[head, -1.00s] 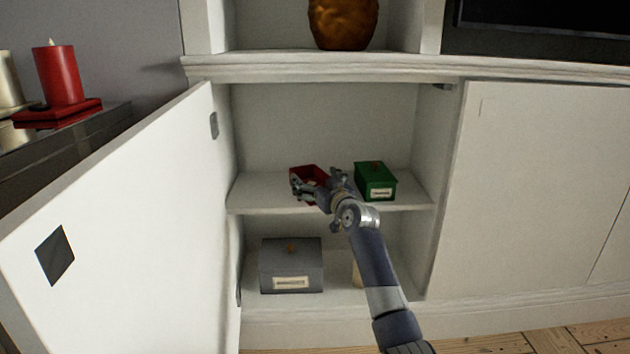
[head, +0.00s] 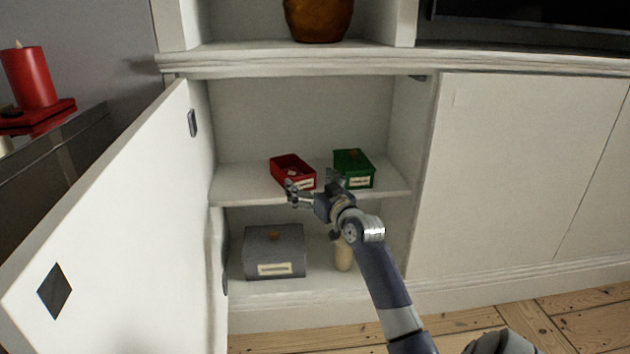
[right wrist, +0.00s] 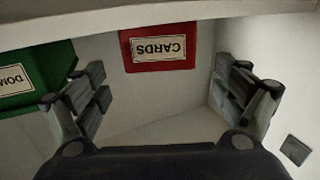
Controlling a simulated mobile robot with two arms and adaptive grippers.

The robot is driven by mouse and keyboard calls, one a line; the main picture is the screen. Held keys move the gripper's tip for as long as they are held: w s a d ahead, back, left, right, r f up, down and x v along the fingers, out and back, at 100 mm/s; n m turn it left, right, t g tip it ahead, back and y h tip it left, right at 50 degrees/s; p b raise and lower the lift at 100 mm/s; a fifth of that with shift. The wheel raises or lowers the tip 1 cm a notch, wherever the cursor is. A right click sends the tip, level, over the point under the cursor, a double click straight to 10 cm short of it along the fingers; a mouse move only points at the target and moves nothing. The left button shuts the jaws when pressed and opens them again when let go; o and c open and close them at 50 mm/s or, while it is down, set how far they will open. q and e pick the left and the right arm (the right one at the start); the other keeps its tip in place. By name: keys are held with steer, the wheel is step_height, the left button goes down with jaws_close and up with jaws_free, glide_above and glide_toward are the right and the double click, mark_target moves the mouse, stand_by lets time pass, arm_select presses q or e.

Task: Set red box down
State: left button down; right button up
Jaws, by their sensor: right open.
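In the right wrist view the red box (right wrist: 160,48) appears upside down with a CARDS label. My right gripper (head: 312,187) is open and empty just in front of the shelf, apart from the red box. Its two fingers (right wrist: 168,92) are spread wide in the wrist view, with the box beyond the gap. My left gripper is not in view.
A green box (head: 354,168) with a label stands right of the red box. A grey box (head: 274,252) and a pale cylinder (head: 343,256) are on the lower level. The open cabinet door (head: 110,215) stands on the left. The shelf's left end is bare.

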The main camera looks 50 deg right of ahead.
steer(key=shift+p+v, duration=0.35)
steer(key=shift+v, duration=1.05)
